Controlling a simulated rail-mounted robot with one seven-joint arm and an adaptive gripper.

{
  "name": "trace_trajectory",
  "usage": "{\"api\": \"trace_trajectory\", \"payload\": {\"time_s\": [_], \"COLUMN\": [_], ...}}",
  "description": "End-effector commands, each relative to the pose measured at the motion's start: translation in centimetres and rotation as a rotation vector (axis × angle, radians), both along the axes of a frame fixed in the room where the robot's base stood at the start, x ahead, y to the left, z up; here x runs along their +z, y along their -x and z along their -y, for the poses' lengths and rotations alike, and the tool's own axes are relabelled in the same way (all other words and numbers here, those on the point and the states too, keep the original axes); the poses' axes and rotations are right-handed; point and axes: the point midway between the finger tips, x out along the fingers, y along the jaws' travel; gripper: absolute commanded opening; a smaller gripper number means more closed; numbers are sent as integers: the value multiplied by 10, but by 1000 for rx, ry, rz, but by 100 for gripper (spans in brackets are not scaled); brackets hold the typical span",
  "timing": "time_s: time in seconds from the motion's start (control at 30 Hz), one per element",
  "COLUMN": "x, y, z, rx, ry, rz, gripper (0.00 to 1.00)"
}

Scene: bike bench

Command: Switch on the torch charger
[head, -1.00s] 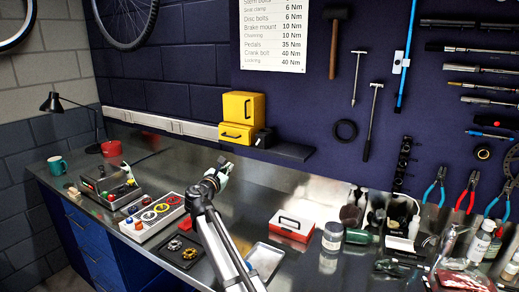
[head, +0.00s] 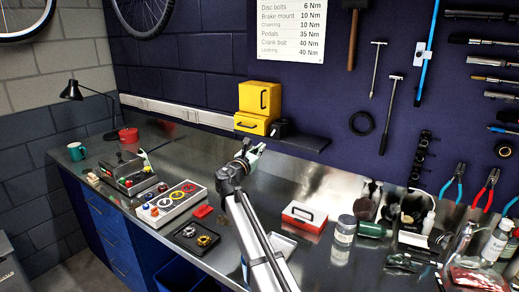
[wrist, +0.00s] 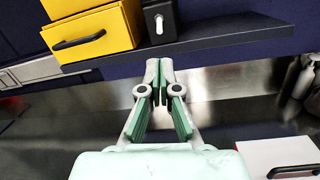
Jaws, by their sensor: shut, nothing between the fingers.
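A small black box (head: 279,127) stands on the dark wall shelf, right of the yellow boxes. In the wrist view this black box (wrist: 160,20) shows a pale upright slot or toggle on its front; it is likely the torch charger, but its switch position cannot be told. My gripper (head: 257,149) is in front of and below the shelf in the head view. In the wrist view my gripper (wrist: 160,70) has its green-padded fingers closed together, empty, pointing toward the shelf below the black box. It appears apart from the box.
Yellow boxes (head: 258,109) stand beside the black box. The shelf edge (wrist: 215,42) crosses above my fingertips. A red-and-white case (head: 303,216), a jar (head: 344,230) and a tray with coloured rings (head: 172,203) are on the bench. The bench under the shelf is mostly clear.

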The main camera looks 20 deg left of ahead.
Motion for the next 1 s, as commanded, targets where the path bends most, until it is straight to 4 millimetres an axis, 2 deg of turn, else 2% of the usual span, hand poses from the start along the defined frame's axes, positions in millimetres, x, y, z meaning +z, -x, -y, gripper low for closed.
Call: {"api": "trace_trajectory", "payload": {"time_s": [0.2, 0.43, 0.6, 1.0], "x": [7, 9, 8, 8], "y": [-38, -69, -76, -75], "z": [2, 5, 6, 6], "rx": [-1, 0, 0, 1], "ry": [2, 0, 0, 0], "rz": [-1, -1, -1, -1], "gripper": [0, 0, 0, 0]}}
